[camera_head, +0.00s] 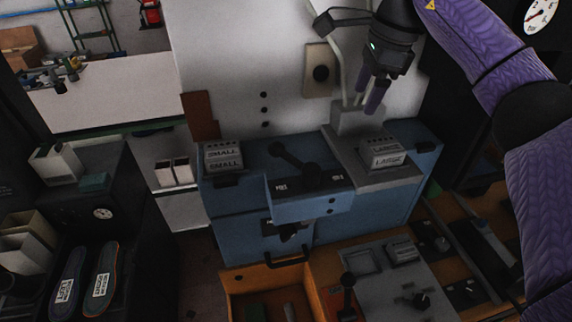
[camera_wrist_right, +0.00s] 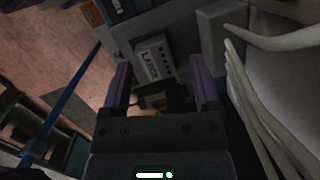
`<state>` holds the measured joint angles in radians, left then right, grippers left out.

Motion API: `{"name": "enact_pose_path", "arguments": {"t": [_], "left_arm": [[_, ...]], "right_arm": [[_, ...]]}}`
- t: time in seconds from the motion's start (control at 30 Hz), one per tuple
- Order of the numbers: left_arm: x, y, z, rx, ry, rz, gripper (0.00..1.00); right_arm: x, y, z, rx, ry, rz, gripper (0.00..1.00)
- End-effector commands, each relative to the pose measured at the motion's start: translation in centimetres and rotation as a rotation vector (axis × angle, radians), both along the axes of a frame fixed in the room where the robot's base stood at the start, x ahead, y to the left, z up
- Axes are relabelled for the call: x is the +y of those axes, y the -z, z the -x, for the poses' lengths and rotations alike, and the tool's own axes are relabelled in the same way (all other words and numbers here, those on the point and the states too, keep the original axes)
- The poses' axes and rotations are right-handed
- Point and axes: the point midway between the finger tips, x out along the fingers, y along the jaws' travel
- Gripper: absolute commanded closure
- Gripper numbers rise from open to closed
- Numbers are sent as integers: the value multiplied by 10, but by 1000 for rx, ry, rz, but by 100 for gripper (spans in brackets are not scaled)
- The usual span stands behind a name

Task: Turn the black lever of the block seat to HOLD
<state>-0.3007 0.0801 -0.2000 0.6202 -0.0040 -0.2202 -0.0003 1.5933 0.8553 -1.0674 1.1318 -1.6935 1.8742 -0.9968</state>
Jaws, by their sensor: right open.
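The black lever (camera_head: 297,162) lies on top of the blue block seat (camera_head: 235,193), between the block marked SMALL (camera_head: 223,156) and the block marked LARGE (camera_head: 387,158). Its knob points to the back left. Two small labels sit on the seat's front edge; I cannot read them. My right gripper (camera_head: 367,92) hangs open and empty behind and right of the lever, above the seat's back right, apart from it. In the right wrist view, its fingers (camera_wrist_right: 160,78) are spread and the LARGE block (camera_wrist_right: 154,60) shows beyond them. The lever is not clear in that view. My left gripper is not seen.
A grey upright post (camera_head: 357,118) and pale cables stand under my right gripper. An orange bench with a grey control panel (camera_head: 385,285) and a black-knobbed lever (camera_head: 347,290) is in front. Two insoles (camera_head: 100,280) lie at lower left. The space above the black lever looks clear.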

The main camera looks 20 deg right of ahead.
Motion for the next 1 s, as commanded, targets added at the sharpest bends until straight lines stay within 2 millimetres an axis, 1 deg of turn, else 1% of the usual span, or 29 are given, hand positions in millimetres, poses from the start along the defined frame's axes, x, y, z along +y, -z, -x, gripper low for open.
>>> {"name": "enact_pose_path", "arguments": {"t": [0.03,0.1,0.2,0.3,0.37,0.47,0.6,0.7,0.8,0.9,1.0], "left_arm": [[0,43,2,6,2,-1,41],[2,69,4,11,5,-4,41],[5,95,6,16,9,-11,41],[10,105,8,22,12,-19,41],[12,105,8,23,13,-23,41],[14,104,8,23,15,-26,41],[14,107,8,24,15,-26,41],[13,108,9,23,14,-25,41],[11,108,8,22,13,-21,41],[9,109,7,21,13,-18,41],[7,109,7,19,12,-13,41]], "right_arm": [[28,24,-5,-43,56,-6,21],[63,25,-4,-100,177,-32,21],[102,22,2,-164,316,-81,21],[122,18,9,-199,400,-120,21],[128,16,10,-208,425,-133,21],[131,26,5,-207,437,-136,21],[135,58,-8,-204,436,-136,21],[139,78,-17,-203,436,-136,21],[141,91,-23,-204,436,-137,21],[142,98,-27,-206,436,-137,21],[142,100,-28,-207,436,-136,21]]}}
